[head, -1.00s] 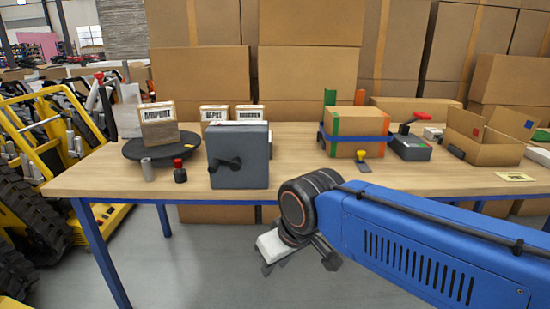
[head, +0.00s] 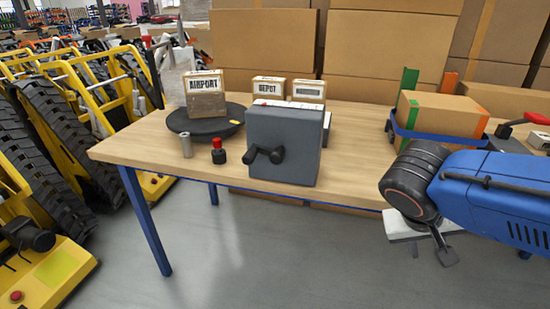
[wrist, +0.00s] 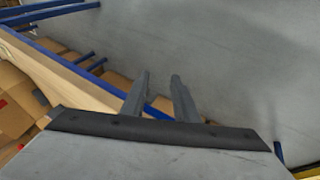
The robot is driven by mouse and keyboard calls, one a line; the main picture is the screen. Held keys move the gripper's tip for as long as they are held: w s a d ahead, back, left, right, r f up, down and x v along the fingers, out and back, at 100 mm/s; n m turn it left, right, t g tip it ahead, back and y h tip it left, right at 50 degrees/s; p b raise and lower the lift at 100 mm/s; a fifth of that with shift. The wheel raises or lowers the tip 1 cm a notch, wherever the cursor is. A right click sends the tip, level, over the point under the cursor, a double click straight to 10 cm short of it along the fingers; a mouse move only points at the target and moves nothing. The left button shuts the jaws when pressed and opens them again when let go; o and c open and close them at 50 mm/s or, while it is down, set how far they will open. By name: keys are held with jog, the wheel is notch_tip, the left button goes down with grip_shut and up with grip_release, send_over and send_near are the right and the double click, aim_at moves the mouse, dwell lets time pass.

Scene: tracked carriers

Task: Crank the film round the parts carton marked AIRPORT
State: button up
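The parts carton marked AIRPORT (head: 205,83) stands upright on a dark round turntable (head: 180,123) at the table's left end. Its lower part looks darker; I cannot tell whether film covers it. A grey box (head: 297,165) with a black crank handle (head: 264,155) on its front stands right of the turntable. My gripper (head: 425,245) is in front of the table's front edge at the right, well away from the crank. The wrist view shows its two fingers (wrist: 160,77) apart with nothing between them, over the floor.
Cartons marked DEPOT (head: 268,87) and another (head: 309,92) stand behind the grey box. A metal cylinder (head: 186,146) and a red-topped black knob (head: 218,150) sit near the front edge. A strapped carton (head: 440,113) is at right. Yellow tracked carriers (head: 75,110) crowd the left; the floor in front is clear.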

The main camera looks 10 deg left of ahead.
jog(key=w+a+r+t+h, duration=0.2)
jog(key=w+a+r+t, duration=0.15)
jog(key=a, duration=0.55)
jog(key=t+y, duration=0.6)
jog(key=t, duration=0.5)
send_near(247, 163)
jog(key=w, duration=1.1)
jog(key=shift+w+d, duration=0.2)
jog(key=shift+w, duration=0.1)
jog(key=shift+c, duration=0.3)
grip_shut()
